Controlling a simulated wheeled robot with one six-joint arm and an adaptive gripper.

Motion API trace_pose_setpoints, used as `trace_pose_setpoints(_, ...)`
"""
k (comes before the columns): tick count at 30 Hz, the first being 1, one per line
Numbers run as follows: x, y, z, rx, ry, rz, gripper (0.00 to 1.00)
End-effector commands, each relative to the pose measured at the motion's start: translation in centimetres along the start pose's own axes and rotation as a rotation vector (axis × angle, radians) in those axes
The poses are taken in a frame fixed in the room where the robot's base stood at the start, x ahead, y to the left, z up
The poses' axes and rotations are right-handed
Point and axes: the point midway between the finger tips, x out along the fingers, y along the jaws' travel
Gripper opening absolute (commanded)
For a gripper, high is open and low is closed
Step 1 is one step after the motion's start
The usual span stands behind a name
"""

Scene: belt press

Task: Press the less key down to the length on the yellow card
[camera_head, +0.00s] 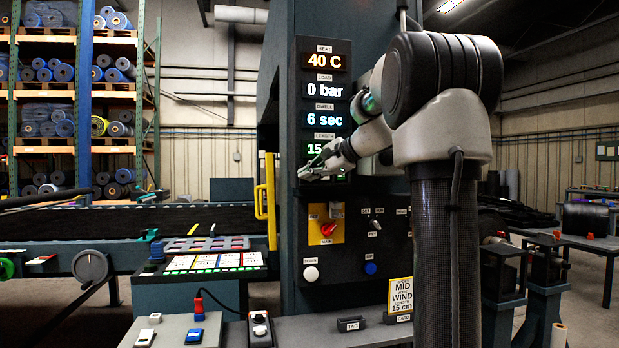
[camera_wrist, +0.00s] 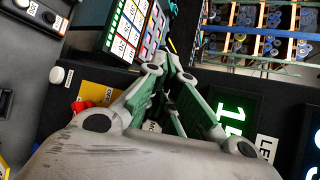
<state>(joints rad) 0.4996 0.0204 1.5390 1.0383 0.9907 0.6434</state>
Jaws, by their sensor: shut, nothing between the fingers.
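The LENGTH display (camera_head: 318,146) on the dark press column shows a green 15. It also shows in the wrist view (camera_wrist: 232,116), beside my gripper. My gripper (camera_head: 305,172) is shut and empty, just in front of the lower displays, and hides part of them. In the wrist view its closed fingers (camera_wrist: 168,62) point up past the panel. I cannot make out a key labelled less in either view.
A red switch (camera_head: 328,229), white button (camera_head: 311,272) and blue button (camera_head: 370,268) are below my gripper.

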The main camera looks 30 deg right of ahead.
Motion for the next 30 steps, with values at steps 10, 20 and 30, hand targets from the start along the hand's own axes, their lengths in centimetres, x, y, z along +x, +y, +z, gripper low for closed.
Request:
trace_pose_setpoints(10, 0.0, 0.0, 0.0, 0.001, 0.0, 0.0, 0.0)
trace_pose_setpoints(20, -1.0, 0.7, 0.6, 0.001, 0.001, -0.001, 0.0)
trace_pose_setpoints(30, -1.1, 0.8, 0.8, 0.001, 0.0, 0.0, 0.0)
